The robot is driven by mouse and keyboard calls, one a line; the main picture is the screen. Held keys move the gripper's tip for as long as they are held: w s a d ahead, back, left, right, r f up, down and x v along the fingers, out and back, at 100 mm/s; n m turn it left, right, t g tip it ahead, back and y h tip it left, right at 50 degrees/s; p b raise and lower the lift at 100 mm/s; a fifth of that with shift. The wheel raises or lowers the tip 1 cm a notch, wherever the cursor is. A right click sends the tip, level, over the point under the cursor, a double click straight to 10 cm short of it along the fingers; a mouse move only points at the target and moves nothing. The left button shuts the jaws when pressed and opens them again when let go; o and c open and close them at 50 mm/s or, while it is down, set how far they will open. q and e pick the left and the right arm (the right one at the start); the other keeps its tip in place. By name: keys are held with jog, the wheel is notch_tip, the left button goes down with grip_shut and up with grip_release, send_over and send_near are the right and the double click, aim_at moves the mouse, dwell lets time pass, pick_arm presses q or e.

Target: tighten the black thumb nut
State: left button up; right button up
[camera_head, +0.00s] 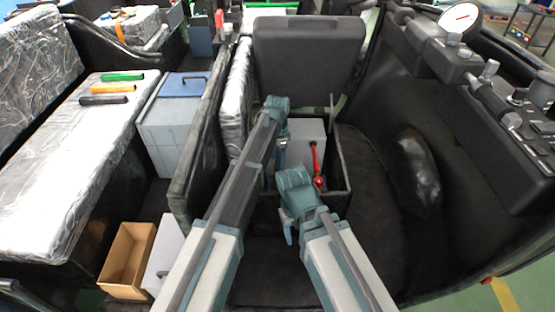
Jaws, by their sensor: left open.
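I cannot make out the black thumb nut in the head view; it may be too small or hidden behind my arms. My left arm reaches forward over the open black compartment in the middle. My left gripper (281,160) points down at the compartment's left side. It is open, with its fingertips partly hidden by my right arm. My right arm is bent nearer to me, and its gripper (288,230) hangs low by the compartment's near edge; its jaws are too small to read.
The black compartment (342,200) holds a pale grey box (306,142) and a red-handled lever (316,165). A black case (308,55) stands behind. A control panel with a gauge (461,18) is at right. Wrapped seats (60,190), a blue-lidded box (172,130) and a cardboard box (127,258) are at left.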

pick_arm(q)
notch_tip(320, 180, up, 3)
jog(key=shift+r+p, duration=0.1)
jog(key=shift+p, duration=0.9)
pick_arm(e)
notch_tip(320, 180, up, 3)
jog(key=shift+r, duration=0.1)
